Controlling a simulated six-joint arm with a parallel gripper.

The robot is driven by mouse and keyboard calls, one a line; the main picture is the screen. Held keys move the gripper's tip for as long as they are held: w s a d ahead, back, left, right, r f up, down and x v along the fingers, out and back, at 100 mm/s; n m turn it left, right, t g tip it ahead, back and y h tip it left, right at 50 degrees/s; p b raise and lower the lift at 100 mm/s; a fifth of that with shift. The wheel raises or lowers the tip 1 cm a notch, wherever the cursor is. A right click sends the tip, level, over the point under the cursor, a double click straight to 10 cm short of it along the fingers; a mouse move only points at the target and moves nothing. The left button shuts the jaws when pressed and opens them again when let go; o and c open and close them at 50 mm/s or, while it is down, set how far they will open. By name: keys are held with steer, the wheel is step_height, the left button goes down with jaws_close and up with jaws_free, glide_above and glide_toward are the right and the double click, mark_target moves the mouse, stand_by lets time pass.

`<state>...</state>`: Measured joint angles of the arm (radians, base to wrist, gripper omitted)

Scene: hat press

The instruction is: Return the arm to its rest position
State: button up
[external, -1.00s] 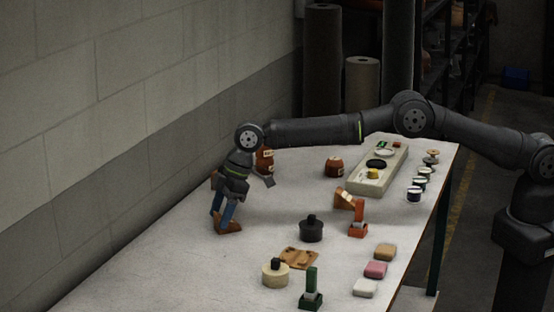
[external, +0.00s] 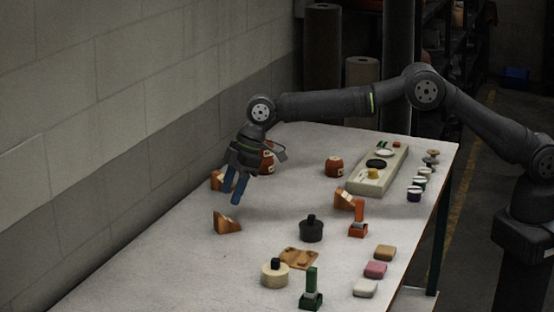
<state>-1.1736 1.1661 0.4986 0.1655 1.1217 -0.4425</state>
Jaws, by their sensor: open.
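My gripper (external: 232,189) is at the left part of the table, pointing down with its blue fingers apart and nothing between them. It hangs above the table top, clear of the orange-brown wedge block (external: 227,222) that lies below and slightly left of it. A second orange-brown block (external: 219,181) sits behind the fingers and is partly hidden by them. My arm reaches in from the right, over the far part of the table.
A reddish-brown jar (external: 267,162) stands close behind my gripper, another jar (external: 334,167) farther right. A black weight (external: 311,230), orange stamp (external: 358,222), green stamp (external: 311,292) and pale tray (external: 373,182) stand on the table (external: 180,275). The left front is clear.

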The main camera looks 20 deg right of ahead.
mark_target(221, 216)
steer(key=x, duration=0.8)
steer(key=shift+a+f, duration=0.1)
steer(key=shift+a, duration=0.05)
step_height(221, 216, up, 4)
steer(key=shift+f, duration=0.1)
steer(key=w+d+r, duration=0.7)
steer(key=w+d, duration=0.1)
steer(key=d, duration=0.2)
steer(key=w+d+m+t, duration=0.1)
steer(key=w+d+m, duration=0.2)
steer(key=d, duration=0.7)
steer(key=w+d+m+t+h, duration=0.1)
steer(key=w+d+m, duration=0.2)
steer(key=d, duration=0.8)
steer(key=w+d+m+t, duration=0.1)
steer(key=w+d+m, duration=0.2)
steer(key=d, duration=0.7)
steer(key=shift+w+d+m+h, duration=0.2)
steer(key=shift+w+m+h, duration=0.1)
steer(key=shift+m, duration=0.1)
steer(key=shift+o, duration=0.2)
